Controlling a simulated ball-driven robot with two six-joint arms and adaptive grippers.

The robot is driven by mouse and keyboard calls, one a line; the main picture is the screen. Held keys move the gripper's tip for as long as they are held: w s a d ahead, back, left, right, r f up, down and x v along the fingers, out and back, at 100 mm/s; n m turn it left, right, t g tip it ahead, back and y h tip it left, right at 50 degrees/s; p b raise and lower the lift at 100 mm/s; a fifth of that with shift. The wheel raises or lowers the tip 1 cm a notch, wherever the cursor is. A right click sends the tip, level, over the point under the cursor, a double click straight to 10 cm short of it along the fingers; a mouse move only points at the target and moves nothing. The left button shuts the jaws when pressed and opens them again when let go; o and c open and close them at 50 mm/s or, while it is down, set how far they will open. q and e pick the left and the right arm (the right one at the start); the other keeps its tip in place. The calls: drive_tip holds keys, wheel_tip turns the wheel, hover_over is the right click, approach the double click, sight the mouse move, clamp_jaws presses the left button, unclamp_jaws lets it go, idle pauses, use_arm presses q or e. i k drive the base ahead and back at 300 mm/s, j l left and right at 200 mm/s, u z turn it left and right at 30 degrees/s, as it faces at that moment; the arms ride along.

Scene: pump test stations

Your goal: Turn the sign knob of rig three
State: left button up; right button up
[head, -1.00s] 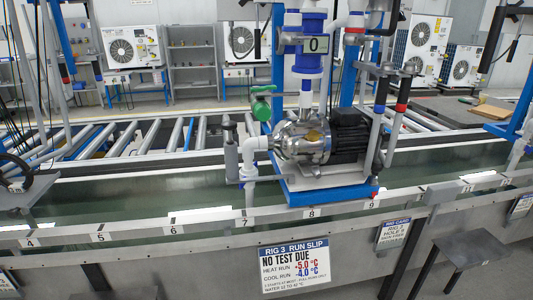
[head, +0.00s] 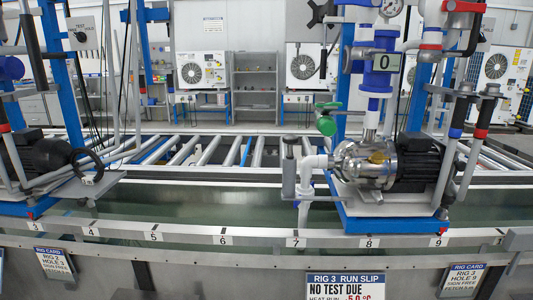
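Rig three's pump (head: 380,165), silver with a black motor, stands on a blue-edged base behind hole numbers 7 to 9 in the head view. Above it are blue and white pipework and a display (head: 410,65) reading 0. A green valve handle (head: 326,118) is at its left. A black cross-shaped part (head: 322,12) is at the top edge; I cannot tell whether it is the sign knob. The run slip (head: 345,285) below reads "RIG 3 RUN SLIP, NO TEST DUE"; its lower lines are cut off. Neither gripper shows.
The neighbouring rig at left has a black motor (head: 38,155) and a white plate (head: 83,30) with a dark knob. A rig 2 card (head: 56,262) and a rig 3 card (head: 462,280) hang on the front. The numbered rail (head: 190,237) and a trough lie in front of the rollers.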

sight(482, 39)
drive_tip(key=z, duration=1.25)
